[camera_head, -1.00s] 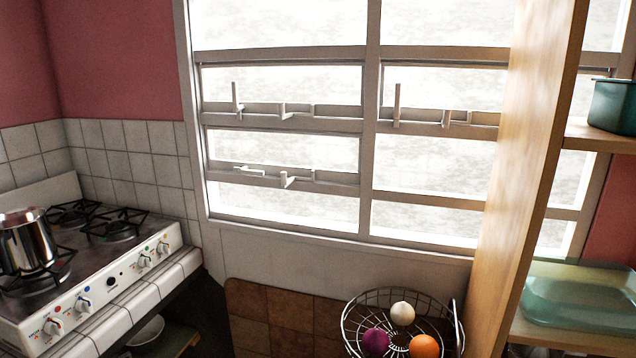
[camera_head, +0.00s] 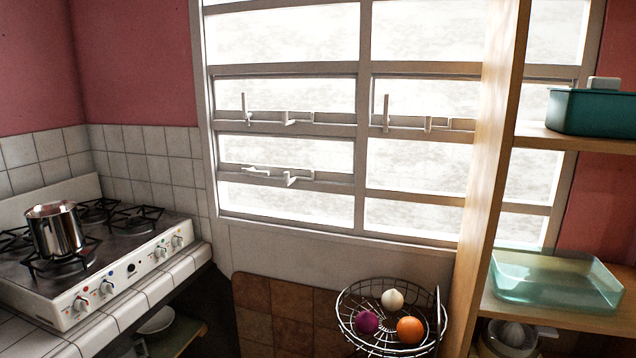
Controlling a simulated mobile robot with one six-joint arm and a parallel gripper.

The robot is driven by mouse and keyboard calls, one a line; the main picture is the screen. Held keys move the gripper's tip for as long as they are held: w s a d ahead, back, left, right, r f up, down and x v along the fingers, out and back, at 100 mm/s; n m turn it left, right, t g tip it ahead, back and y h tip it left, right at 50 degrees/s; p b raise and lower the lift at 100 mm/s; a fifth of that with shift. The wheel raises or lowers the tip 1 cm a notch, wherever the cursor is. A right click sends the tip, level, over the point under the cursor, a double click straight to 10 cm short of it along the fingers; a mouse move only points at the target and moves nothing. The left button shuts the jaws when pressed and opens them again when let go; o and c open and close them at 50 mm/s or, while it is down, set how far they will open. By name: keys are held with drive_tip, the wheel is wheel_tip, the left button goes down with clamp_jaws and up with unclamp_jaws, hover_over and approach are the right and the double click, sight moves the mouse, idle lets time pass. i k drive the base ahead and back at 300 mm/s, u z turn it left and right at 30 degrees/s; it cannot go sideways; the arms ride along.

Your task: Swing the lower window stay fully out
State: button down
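The window (camera_head: 362,130) fills the middle of the view, with a light frame and several panes. The lower window stay (camera_head: 290,179) is a small pale lever on the lower rail of the left column, beside a flat pale handle (camera_head: 256,170). Another stay (camera_head: 290,119) sits on the rail above it, next to an upright handle (camera_head: 244,107). A further upright handle (camera_head: 386,112) and stay (camera_head: 429,124) are on the right column. How far the lower stay is swung out is hard to tell at this size. My gripper is not in view.
A wooden shelf upright (camera_head: 486,180) covers part of the window's right side. Its shelves hold a teal pot (camera_head: 590,113) and a glass dish (camera_head: 552,283). A wire basket (camera_head: 345,318) with fruit stands below the window. A stove (camera_head: 110,262) with a steel pot (camera_head: 55,230) is at left.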

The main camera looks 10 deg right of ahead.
sight(288, 181)
drive_tip(key=z, duration=0.1)
drive_tip(key=k, duration=0.35)
drive_tip(key=u, duration=0.25)
drive_tip(key=i, duration=0.85)
drive_tip(key=z, duration=1.85)
drive_tip(key=k, duration=0.05)
drive_tip(key=u, duration=3.15)
